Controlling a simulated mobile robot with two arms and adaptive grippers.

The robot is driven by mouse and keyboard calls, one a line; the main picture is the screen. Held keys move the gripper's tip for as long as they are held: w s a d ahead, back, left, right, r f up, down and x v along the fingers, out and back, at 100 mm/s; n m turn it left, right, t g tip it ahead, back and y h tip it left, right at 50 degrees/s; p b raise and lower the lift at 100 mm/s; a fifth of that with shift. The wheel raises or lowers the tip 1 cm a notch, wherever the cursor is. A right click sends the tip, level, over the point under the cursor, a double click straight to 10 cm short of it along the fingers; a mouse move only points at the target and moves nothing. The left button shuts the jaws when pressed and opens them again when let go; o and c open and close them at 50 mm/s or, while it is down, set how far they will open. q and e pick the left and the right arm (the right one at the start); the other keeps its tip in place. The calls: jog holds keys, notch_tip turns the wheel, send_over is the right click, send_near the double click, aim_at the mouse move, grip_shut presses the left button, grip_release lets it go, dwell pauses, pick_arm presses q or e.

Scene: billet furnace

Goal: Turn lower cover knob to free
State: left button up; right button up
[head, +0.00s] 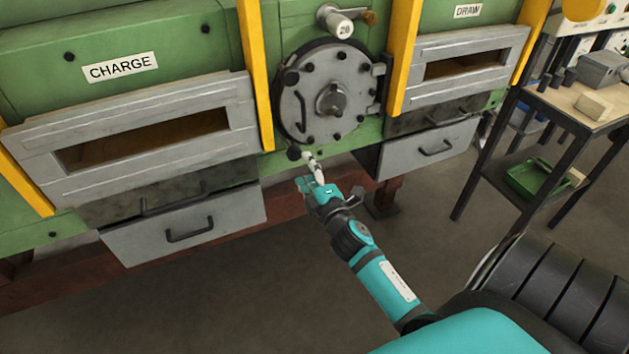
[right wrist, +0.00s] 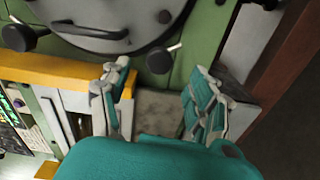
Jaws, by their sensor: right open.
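The round grey cover (head: 322,95) is closed on the green furnace front. Its lower knob (head: 294,153) is black and sits at the cover's bottom left edge; in the right wrist view this knob (right wrist: 160,61) shows a short white-tipped pointer towards the upper right. A second black knob (head: 290,77) is at the cover's upper left, also in the right wrist view (right wrist: 18,38). My right gripper (head: 310,175) is just below and right of the lower knob. In the right wrist view its fingers (right wrist: 158,80) are open, with the knob beyond the gap between their tips, apparently untouched. My left gripper is out of view.
Yellow posts (head: 256,75) flank the cover. Grey drawers (head: 187,225) with handles hang low on both sides. A workbench (head: 560,98) stands at right. The floor in front is clear.

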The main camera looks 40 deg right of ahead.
jog(key=shift+v, duration=2.2)
